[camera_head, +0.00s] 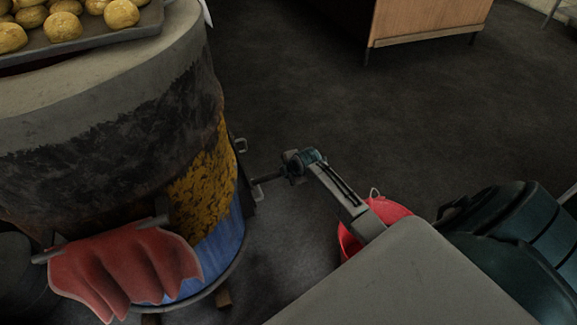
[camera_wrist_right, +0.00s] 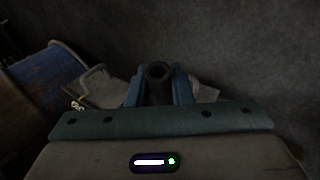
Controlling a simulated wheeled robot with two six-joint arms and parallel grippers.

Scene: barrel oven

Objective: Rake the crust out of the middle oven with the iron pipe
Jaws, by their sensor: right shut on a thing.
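The iron pipe (camera_head: 268,179) is a short dark rod in the head view, pointing left toward the barrel oven (camera_head: 105,110). My right gripper (camera_head: 291,167) is shut on it, just right of the barrel's side. In the right wrist view the pipe's round hollow end (camera_wrist_right: 160,71) shows between the blue fingers. The barrel is grey and scorched above, with yellow and blue paint below. I cannot tell whether the pipe's far end touches the barrel or its side fitting (camera_head: 241,145). The crust and the oven's inside are hidden. My left gripper is out of view.
A tray (camera_head: 95,43) of round buns sits on the barrel. A red cloth (camera_head: 125,275) hangs on a bar at its front. A red bucket (camera_head: 386,210) stands under my right arm. Dark green containers (camera_head: 510,240) stand at right, a wooden cabinet (camera_head: 425,18) behind. Floor between is clear.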

